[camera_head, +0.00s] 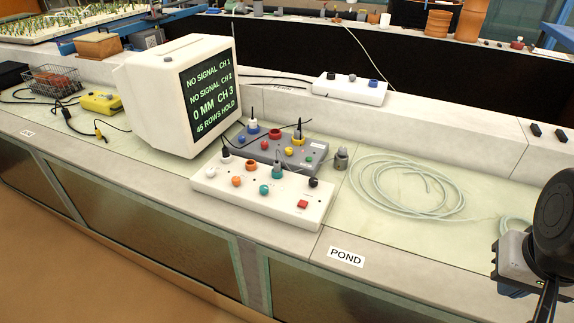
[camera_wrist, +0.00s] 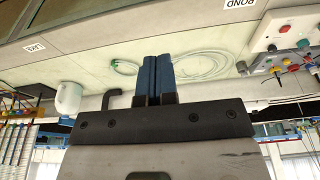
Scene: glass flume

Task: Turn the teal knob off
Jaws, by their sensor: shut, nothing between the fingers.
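A white control box (camera_head: 250,204) stands on the bench in front of the monitor in the head view. It carries two teal knobs, one near its front edge (camera_head: 264,189) and one further back (camera_head: 277,170). Which way the teal knobs point is too small to tell. In the wrist view the box (camera_wrist: 288,16) shows at the upper right, cut by the edge. My gripper (camera_wrist: 157,57) has its blue fingers shut together and empty, well away from the box, which is left of my arm in the head view.
A grey box (camera_head: 283,153) with several knobs stands just behind the white one. The monitor (camera_head: 175,95) rises at its back left. A coiled clear hose (camera_head: 405,188) lies on the bench to the right. A long white box (camera_head: 349,90) sits on the ledge behind.

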